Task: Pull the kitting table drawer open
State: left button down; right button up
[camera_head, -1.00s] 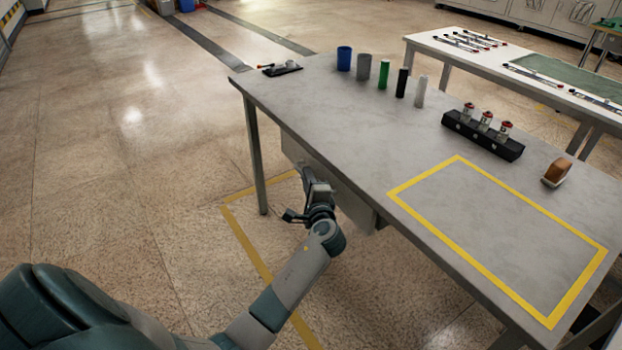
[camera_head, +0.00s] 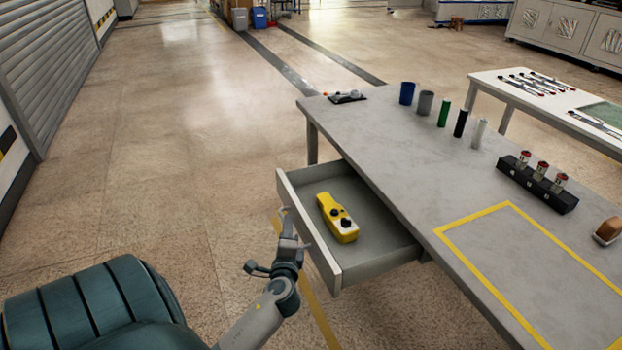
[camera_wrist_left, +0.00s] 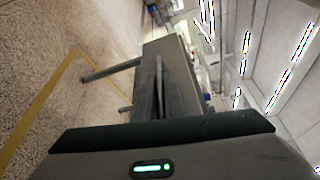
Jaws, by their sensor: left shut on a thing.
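The kitting table (camera_head: 400,152) is grey and stands to the right of my left arm in the head view. Its drawer (camera_head: 298,222) is pulled well out from under the tabletop toward the left. A yellow device with black knobs (camera_head: 338,217) lies inside the drawer. My left gripper (camera_head: 286,222) is at the drawer's front panel, shut on its handle, which the fingers mostly hide. The left wrist view is tilted and shows the table's grey side (camera_wrist_left: 170,60) ahead of the wrist. My right gripper is not in view.
On the tabletop stand several cylinders (camera_head: 444,112), a black rack with red-capped jars (camera_head: 537,184) and a tape dispenser (camera_head: 607,230). A yellow outline (camera_head: 475,216) marks the near part. A second table (camera_head: 500,92) stands behind. The floor at left is clear.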

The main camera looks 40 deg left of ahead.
pick_arm(q)
jog(key=shift+s+a+f, duration=0.1)
jog(key=shift+s+a, duration=0.15)
jog(key=shift+s, duration=0.4)
jog(key=shift+s+a+r, duration=0.1)
jog(key=shift+s+a, duration=0.2)
jog(key=shift+s, duration=0.4)
jog(key=shift+s+a+f, duration=0.1)
jog(key=shift+s+a, duration=0.15)
jog(key=shift+s, duration=0.4)
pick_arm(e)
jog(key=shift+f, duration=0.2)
pick_arm(q)
jog(key=c, duration=1.8)
grip_release()
jog(key=shift+c, duration=0.2)
